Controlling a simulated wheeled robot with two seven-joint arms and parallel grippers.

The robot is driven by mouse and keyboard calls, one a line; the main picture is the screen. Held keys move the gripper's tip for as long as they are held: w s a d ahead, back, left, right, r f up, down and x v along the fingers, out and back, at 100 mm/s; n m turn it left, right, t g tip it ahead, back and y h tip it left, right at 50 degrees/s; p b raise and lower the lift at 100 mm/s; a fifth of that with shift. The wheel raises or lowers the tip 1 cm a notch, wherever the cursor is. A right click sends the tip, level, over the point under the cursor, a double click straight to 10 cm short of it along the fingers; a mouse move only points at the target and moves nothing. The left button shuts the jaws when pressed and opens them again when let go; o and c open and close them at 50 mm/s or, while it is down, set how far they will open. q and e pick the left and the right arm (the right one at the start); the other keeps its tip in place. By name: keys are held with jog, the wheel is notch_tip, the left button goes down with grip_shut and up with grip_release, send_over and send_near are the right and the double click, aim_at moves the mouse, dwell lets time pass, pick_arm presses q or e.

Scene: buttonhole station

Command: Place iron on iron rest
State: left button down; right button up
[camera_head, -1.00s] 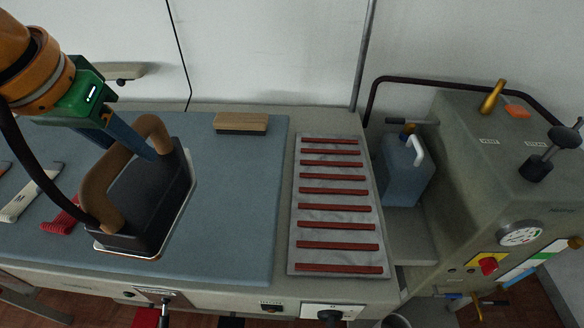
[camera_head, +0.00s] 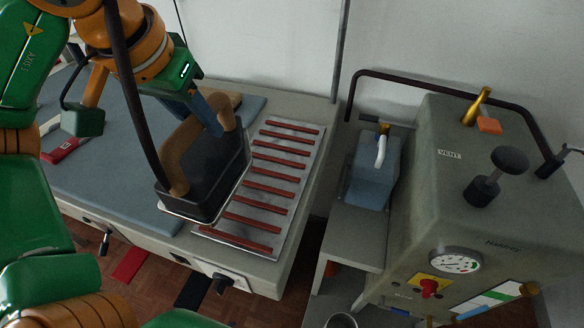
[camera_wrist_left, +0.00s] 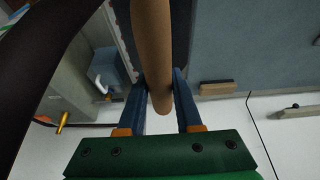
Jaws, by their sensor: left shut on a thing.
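The iron (camera_head: 207,182) has a dark body, a pale sole edge and a tan curved handle. My left gripper (camera_head: 212,118) is shut on the handle, with its blue fingers either side of it. In the left wrist view the tan handle (camera_wrist_left: 152,45) passes between the fingers (camera_wrist_left: 160,88). The iron rest (camera_head: 285,185) is a grey plate with several red bars at the right end of the table. The iron appears over the blue pad's right edge and covers the rest's left part; its height is unclear. My right gripper is not in view.
A blue pad (camera_head: 105,150) covers the table's left part, with a red-handled brush (camera_head: 62,150) on it. A wooden block (camera_head: 228,98) is partly hidden behind the arm. A blue canister (camera_head: 373,178) and a grey machine (camera_head: 450,160) with knobs stand on the right.

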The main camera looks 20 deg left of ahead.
pick_arm(q)
jog(key=shift+w+d, duration=0.1)
jog(key=shift+d, duration=0.15)
jog(key=shift+w+f, duration=0.15)
jog(key=shift+w, duration=0.1)
jog(key=w+d+f+b, duration=0.1)
jog(key=w+f, duration=1.1)
jog(key=w, duration=0.1)
jog(key=shift+w+d+f, duration=0.15)
jog(key=shift+d+f, duration=0.15)
jog(key=shift+d, duration=0.05)
jog(key=c, duration=0.8)
grip_release()
jog(key=shift+f, duration=0.1)
jog(key=shift+o, duration=1)
jog(key=shift+s+d, duration=0.1)
jog(key=shift+s, duration=0.15)
